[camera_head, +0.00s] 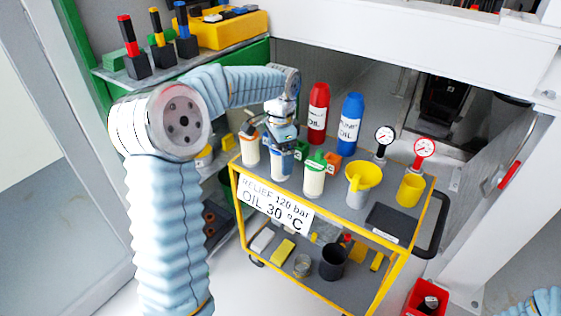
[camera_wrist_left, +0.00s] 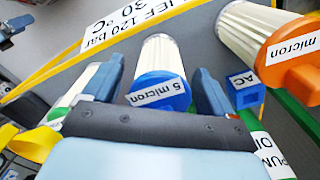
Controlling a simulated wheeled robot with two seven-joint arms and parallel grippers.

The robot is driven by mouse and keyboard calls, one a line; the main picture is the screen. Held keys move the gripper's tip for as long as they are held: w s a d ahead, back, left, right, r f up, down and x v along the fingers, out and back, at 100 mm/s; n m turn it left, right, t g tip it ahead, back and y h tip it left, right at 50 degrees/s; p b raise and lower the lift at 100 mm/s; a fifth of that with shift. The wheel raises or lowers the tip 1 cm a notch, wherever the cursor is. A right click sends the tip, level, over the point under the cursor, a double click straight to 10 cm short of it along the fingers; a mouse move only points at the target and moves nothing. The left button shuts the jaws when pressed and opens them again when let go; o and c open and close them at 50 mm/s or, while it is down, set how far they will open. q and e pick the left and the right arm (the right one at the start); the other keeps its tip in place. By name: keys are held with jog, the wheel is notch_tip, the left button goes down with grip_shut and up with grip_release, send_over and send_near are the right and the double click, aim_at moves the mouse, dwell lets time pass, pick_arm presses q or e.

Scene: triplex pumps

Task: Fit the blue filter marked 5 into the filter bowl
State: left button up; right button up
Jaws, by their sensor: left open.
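The blue filter, with a white pleated body and a blue cap labelled "5 micron" (camera_wrist_left: 158,92), stands on the cart's top in the wrist view. It also shows in the head view (camera_head: 281,165), partly hidden by my gripper. My left gripper (camera_head: 282,147) is just above it, pointing down. In the wrist view my left gripper (camera_wrist_left: 160,72) is open, with one finger on each side of the blue cap; I cannot tell whether they touch it. A dark cup (camera_head: 333,262) stands on the lower shelf; I cannot tell whether it is the filter bowl.
An orange-capped filter (camera_head: 250,150) and a green-capped filter (camera_head: 314,180) stand close on either side. Red (camera_head: 318,112) and blue (camera_head: 349,125) oil bottles stand behind. A yellow funnel (camera_head: 363,176), yellow cup (camera_head: 409,190) and two gauges are to the right.

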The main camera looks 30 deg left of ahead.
pick_arm(q)
jog(key=c, duration=1.1)
jog(key=shift+c, duration=0.6)
jog(key=shift+r, duration=0.15)
